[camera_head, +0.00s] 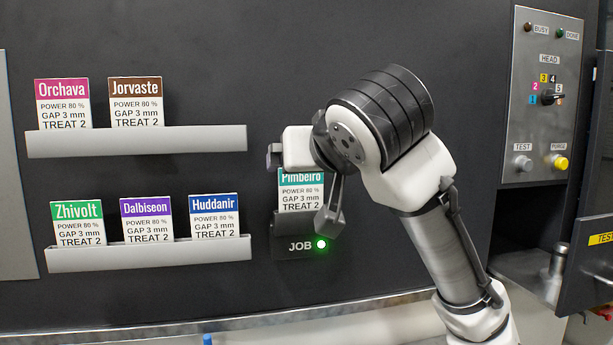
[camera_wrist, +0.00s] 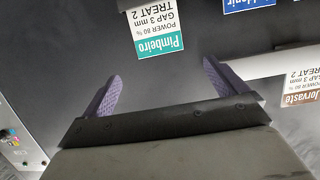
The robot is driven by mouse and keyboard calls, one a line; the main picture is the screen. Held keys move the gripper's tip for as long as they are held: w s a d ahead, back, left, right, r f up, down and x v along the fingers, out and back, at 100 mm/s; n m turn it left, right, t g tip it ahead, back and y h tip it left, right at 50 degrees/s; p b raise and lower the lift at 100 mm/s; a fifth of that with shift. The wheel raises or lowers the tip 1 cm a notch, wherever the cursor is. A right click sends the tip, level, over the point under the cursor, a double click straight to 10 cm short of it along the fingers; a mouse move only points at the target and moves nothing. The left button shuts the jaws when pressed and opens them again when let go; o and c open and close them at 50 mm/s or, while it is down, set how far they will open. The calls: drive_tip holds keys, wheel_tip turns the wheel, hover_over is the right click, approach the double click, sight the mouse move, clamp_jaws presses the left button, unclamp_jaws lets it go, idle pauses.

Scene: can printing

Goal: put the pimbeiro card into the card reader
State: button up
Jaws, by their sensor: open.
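The Pimbeiro card (camera_head: 300,198), white with a teal header, stands upright in the card reader (camera_head: 284,238), the dark holder marked JOB. A green light (camera_head: 321,244) glows on the reader. My gripper (camera_wrist: 161,72) is open, with its two purple fingers apart and nothing between them. In the wrist view the Pimbeiro card (camera_wrist: 157,37) lies just beyond the fingertips, apart from them. In the head view my gripper and wrist are in front of the card's top and right edge and hide part of it.
The upper grey rack (camera_head: 200,140) holds the Orchava (camera_head: 62,104) and Jorvaste (camera_head: 136,102) cards. The lower rack (camera_head: 150,257) holds Zhivolt (camera_head: 77,223), Dalbiseon (camera_head: 146,219) and Huddanir (camera_head: 214,216). A control panel (camera_head: 540,110) with knob and buttons is at right, above an open compartment.

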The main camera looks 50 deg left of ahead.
drive_tip(key=b+v, duration=0.1)
drive_tip(key=v, duration=0.5)
drive_tip(key=shift+f, duration=0.1)
idle(0.5)
